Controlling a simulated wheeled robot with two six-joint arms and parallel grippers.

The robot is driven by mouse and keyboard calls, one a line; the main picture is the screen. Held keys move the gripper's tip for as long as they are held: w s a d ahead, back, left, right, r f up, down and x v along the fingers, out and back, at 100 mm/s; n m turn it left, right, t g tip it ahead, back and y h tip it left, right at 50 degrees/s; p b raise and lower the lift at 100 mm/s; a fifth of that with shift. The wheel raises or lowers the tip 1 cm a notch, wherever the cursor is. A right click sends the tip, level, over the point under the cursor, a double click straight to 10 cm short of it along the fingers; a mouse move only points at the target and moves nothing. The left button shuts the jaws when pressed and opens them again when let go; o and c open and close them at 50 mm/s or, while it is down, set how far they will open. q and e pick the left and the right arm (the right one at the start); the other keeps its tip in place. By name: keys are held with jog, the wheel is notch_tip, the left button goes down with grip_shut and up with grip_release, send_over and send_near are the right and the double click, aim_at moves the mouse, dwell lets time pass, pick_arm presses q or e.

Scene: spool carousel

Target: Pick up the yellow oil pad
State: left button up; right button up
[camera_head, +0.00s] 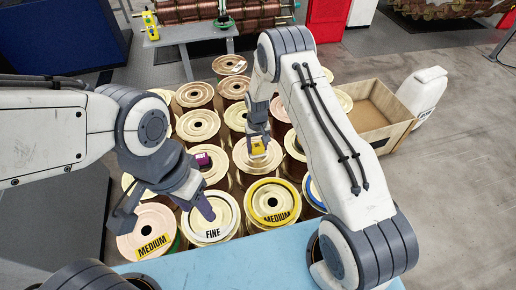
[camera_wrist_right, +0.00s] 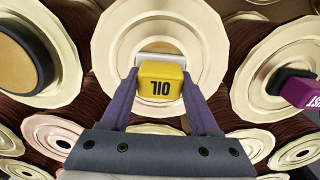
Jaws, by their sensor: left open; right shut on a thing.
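The yellow oil pad (camera_head: 258,148), a small block marked OIL, is at a cream spool near the middle of the head view. In the right wrist view the oil pad (camera_wrist_right: 162,84) sits between the two purple fingers, with a pale part behind it. My right gripper (camera_head: 257,133) is shut on it, and the same gripper (camera_wrist_right: 163,98) shows close up in the wrist view. I cannot tell whether the pad still touches the spool. My left gripper (camera_head: 163,214) is open and empty, above the front left spools.
A purple pad (camera_head: 203,160) stands on a spool left of the oil pad. Spools labelled MEDIUM (camera_head: 272,203) and FINE (camera_head: 211,220) are in front. An open cardboard box (camera_head: 371,112) is at the right.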

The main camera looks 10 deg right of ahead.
aim_at(257, 145)
jog(key=shift+r+b, duration=0.35)
jog(key=shift+r, duration=0.15)
notch_tip(257, 145, up, 2)
jog(key=shift+w+r+b, duration=0.1)
jog(key=shift+r+b, duration=0.15)
jog(key=shift+b, duration=0.45)
jog(key=s+d+r+b, duration=0.1)
jog(key=s+d+r, duration=0.1)
jog(key=s, duration=0.3)
jog(key=s+d+r+b, duration=0.2)
jog(key=s+d+r, duration=0.1)
jog(key=s+r, duration=0.2)
jog(key=shift+s+d+r, duration=0.25)
jog(key=shift+d, duration=0.05)
jog(key=o, duration=0.6)
jog(key=shift+c, duration=0.2)
jog(key=c, duration=0.3)
jog(key=shift+c, duration=0.2)
